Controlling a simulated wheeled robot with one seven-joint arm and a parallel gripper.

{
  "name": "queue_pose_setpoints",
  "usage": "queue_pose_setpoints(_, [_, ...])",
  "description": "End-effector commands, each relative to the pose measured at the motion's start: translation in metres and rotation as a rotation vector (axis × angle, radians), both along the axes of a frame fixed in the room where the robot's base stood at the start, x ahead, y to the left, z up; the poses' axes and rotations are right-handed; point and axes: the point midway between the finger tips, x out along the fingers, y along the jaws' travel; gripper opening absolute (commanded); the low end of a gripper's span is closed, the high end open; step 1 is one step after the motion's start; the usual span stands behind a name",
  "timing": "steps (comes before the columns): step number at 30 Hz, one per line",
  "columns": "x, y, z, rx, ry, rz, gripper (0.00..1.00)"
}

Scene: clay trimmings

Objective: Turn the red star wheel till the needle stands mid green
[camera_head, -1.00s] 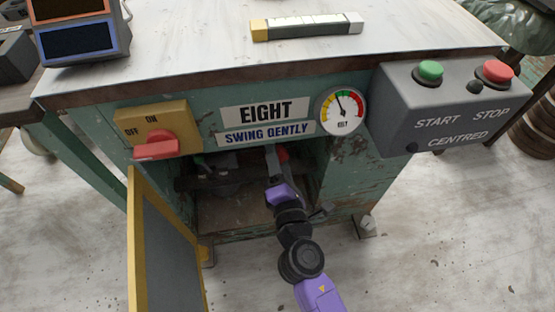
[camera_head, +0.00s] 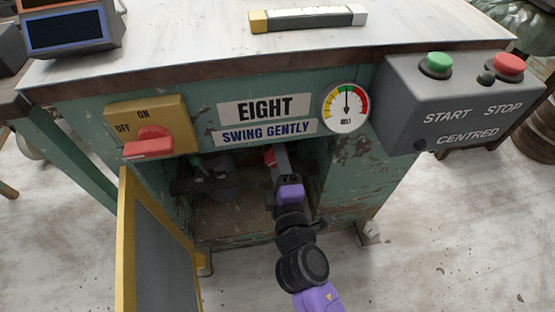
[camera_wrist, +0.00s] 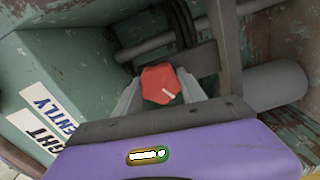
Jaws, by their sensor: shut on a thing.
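The red star wheel (camera_wrist: 162,85) sits inside the open cabinet, between my gripper's two fingers in the wrist view. The round gauge (camera_head: 345,108) is on the cabinet front, with yellow at left, green at the top and red at right. Its needle (camera_head: 346,98) points nearly straight up, in the green.
The yellow-edged door (camera_head: 150,245) hangs open left of my arm. A red switch handle (camera_head: 148,148) juts out at upper left. A grey START/STOP box (camera_head: 440,105) projects at right.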

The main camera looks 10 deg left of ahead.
Motion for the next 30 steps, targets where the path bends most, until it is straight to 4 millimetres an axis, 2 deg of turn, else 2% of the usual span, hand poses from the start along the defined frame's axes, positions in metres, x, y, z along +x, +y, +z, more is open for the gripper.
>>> queue_pose_setpoints(12, [0.0, -0.001, -0.001, 0.005, 0.005, -0.003, 0.07])
queue_pose_setpoints(13, [0.0, -0.001, -0.002, 0.005, 0.005, -0.003, 0.52])
queue_pose_setpoints(16, [0.0, -0.001, -0.001, 0.004, 0.004, -0.003, 0.7])
queue_pose_setpoints(26, [-0.001, -0.001, -0.001, 0.004, 0.002, -0.001, 0.7])
queue_pose_setpoints(30, [-0.014, -0.005, -0.001, 0.003, 0.004, -0.001, 0.7])
